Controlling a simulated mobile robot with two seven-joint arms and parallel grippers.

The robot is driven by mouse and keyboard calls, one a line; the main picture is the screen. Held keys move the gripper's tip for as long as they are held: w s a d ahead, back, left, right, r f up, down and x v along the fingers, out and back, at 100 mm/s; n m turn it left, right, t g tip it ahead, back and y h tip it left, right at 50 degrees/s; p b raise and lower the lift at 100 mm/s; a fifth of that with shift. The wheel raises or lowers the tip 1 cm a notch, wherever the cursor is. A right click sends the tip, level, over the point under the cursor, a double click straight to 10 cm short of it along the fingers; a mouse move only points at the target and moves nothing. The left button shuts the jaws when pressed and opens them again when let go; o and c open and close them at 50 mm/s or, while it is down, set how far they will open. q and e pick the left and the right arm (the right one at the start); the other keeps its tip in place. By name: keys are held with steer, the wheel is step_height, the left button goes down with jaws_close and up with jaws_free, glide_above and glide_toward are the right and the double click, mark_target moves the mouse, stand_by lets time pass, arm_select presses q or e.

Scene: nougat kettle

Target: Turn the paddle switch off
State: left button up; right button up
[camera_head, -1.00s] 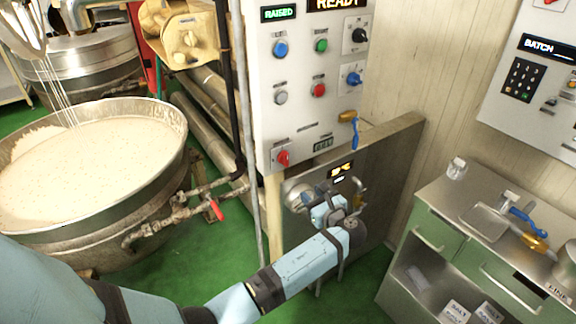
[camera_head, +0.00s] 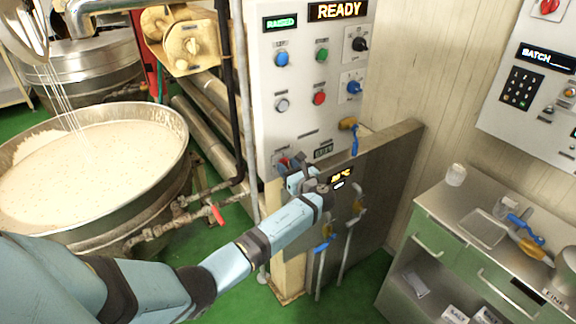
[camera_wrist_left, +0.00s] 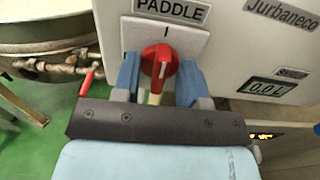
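The paddle switch (camera_wrist_left: 160,66) is a red rotary knob on a white plate under a PADDLE label (camera_wrist_left: 172,9). In the wrist view, a short dark mark shows on the plate above the knob. My left gripper (camera_wrist_left: 157,86) is open, with one blue finger on each side of the knob; I cannot tell if either finger touches it. In the head view, my left gripper (camera_head: 292,174) is at the lower left of the white control panel (camera_head: 300,105) and mostly hides the switch. My right gripper is not in view.
Above are blue, green, grey and red buttons and two rotary switches. A steel plate (camera_head: 385,180) with valves (camera_head: 352,212) stands just right of my left gripper. A large kettle (camera_head: 90,190) of pale mix is at left, a green cabinet (camera_head: 470,250) at right.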

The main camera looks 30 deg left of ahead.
arm_select(q)
steer(key=shift+w+a, duration=0.1)
steer(key=shift+a, duration=0.15)
jaws_close()
